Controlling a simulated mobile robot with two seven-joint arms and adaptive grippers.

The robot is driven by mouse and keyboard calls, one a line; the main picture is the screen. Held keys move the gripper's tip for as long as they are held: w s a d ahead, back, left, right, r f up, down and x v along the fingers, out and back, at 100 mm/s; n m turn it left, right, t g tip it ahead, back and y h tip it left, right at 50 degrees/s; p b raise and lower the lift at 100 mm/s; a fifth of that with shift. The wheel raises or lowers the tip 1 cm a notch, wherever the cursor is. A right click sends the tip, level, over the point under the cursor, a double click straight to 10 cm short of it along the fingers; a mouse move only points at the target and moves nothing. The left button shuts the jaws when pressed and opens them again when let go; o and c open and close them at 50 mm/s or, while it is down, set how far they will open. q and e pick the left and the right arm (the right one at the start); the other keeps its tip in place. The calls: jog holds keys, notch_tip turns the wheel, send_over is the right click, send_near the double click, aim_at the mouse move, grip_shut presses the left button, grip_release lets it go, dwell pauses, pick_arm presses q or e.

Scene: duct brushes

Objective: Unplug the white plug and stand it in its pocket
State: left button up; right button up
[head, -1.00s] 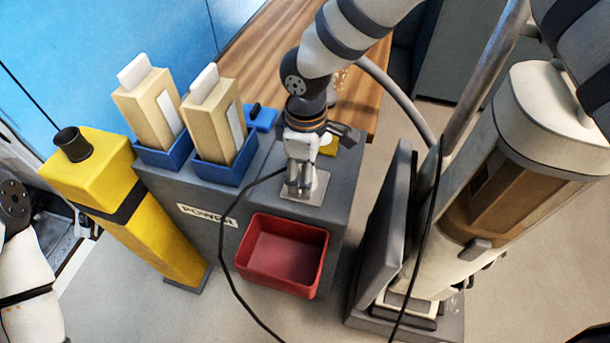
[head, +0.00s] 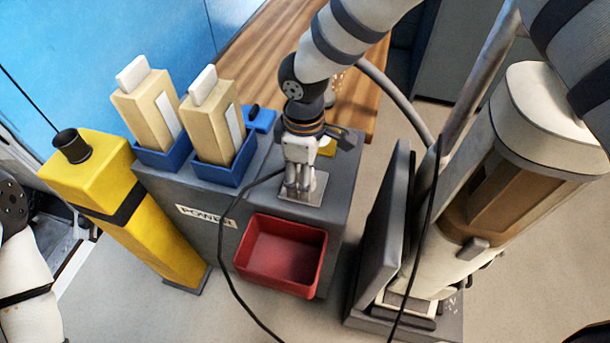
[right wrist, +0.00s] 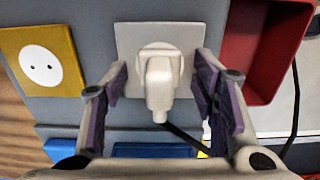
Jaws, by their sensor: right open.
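The white plug (right wrist: 160,84) sits in a socket on a square metal plate (right wrist: 190,38), with a dark cord trailing from it. In the head view the plate (head: 313,194) is on top of the grey power box, and the plug is mostly hidden by my right gripper (head: 303,188). In the right wrist view my right gripper (right wrist: 162,82) is open, its purple-padded fingers on either side of the plug with gaps visible. A red open-topped pocket (head: 270,285) hangs on the box's front. My left gripper is out of view.
A yellow plate with a white round socket (right wrist: 40,66) is beside the metal plate. Blue holders (head: 222,173) with two beige packs stand at left on the grey box (head: 205,232). A yellow canister (head: 150,235) stands left. The vacuum (head: 490,200) stands right; the black cord (head: 228,262) loops in front.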

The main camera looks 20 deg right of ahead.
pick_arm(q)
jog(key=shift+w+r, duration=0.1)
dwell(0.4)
pick_arm(e)
grip_shut()
jog(key=shift+r, duration=0.1)
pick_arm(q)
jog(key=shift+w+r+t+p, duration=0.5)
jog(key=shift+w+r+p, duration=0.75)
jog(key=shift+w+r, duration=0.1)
pick_arm(e)
jog(key=shift+r, duration=2.85)
notch_tip(320, 180, up, 3)
jog(key=shift+w+r+p, duration=0.1)
jog(key=shift+r+p, duration=0.1)
jog(key=shift+p, duration=0.3)
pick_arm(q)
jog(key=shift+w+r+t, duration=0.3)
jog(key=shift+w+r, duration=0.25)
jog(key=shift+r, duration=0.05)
pick_arm(e)
jog(key=shift+f, duration=0.15)
